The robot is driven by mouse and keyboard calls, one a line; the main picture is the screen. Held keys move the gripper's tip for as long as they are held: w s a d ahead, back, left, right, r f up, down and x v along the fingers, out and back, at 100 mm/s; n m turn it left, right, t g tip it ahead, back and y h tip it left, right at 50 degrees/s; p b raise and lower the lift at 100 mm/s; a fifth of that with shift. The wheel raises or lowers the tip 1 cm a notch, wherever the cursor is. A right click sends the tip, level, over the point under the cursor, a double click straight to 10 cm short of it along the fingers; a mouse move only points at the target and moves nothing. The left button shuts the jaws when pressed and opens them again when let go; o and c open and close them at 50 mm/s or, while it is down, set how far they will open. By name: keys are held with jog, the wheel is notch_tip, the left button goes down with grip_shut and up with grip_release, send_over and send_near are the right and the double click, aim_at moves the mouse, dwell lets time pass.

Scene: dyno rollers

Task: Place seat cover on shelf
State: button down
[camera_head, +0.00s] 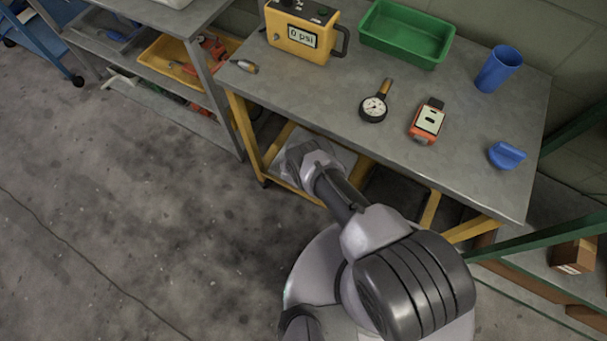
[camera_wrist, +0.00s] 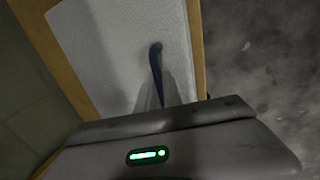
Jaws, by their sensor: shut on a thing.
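I cannot tell whether the piece touches the shelf. In the head view my arm reaches under the table, and the held piece is not visible.
The grey tabletop (camera_head: 320,92) above my arm holds a yellow gauge box (camera_head: 292,33), green tray (camera_head: 405,32), dial gauge (camera_head: 374,107), orange meter (camera_head: 427,121), blue cup (camera_head: 498,68) and blue part (camera_head: 506,155). Yellow legs (camera_head: 243,135) flank the shelf. The floor (camera_head: 120,220) at left is clear.

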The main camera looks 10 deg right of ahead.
jog(key=shift+r, duration=0.15)
jog(key=c, duration=1.5)
grip_release()
jog(key=shift+s, duration=0.1)
jog(key=p+v, duration=1.2)
